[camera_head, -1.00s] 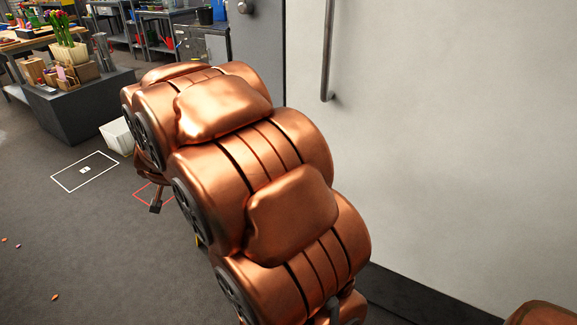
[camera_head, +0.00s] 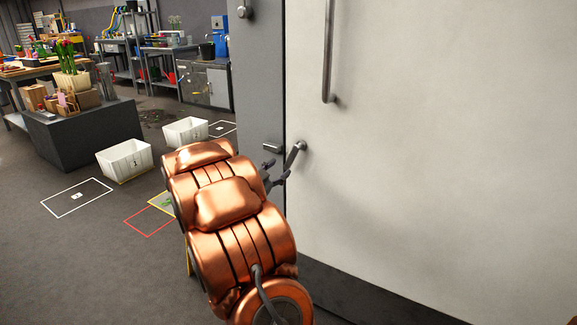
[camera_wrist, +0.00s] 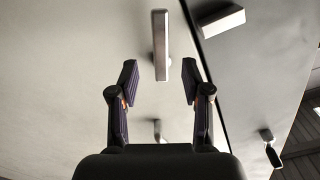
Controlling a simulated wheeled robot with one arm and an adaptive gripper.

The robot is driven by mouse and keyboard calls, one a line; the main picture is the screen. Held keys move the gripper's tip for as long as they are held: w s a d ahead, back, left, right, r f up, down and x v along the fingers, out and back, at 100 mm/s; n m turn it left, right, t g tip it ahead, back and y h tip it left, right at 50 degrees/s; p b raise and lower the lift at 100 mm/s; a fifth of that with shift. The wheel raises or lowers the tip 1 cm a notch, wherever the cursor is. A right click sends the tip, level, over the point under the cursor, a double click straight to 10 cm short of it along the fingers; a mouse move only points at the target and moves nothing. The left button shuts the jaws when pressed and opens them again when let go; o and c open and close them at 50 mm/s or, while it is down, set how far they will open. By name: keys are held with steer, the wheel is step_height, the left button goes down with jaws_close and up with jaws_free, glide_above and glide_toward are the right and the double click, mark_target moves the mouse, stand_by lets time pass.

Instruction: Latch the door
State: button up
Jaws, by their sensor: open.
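The pale door (camera_head: 430,150) fills the right of the head view and sits against the grey frame (camera_head: 262,80). Its metal latch lever (camera_head: 294,157) slants down from its pivot. In the wrist view the lever (camera_wrist: 160,40) lies on the door side of the seam, apart from the catch block (camera_wrist: 222,21) on the frame. The catch also shows in the head view (camera_head: 272,148). My gripper (camera_head: 277,170) is open and empty beside the lever. In the wrist view its fingers (camera_wrist: 160,82) point toward the lever, which stands between their lines; I see no clear contact.
A long vertical pull handle (camera_head: 328,55) is above the latch on the door. A round knob (camera_head: 245,12) is on the frame. White bins (camera_head: 124,160) and a dark plinth with tulips (camera_head: 75,130) stand left.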

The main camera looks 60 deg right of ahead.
mark_target(289, 160)
steer(key=shift+w+d+b, duration=0.2)
steer(key=shift+d+b, duration=0.45)
steer(key=shift+d, duration=2.75)
jaws_close()
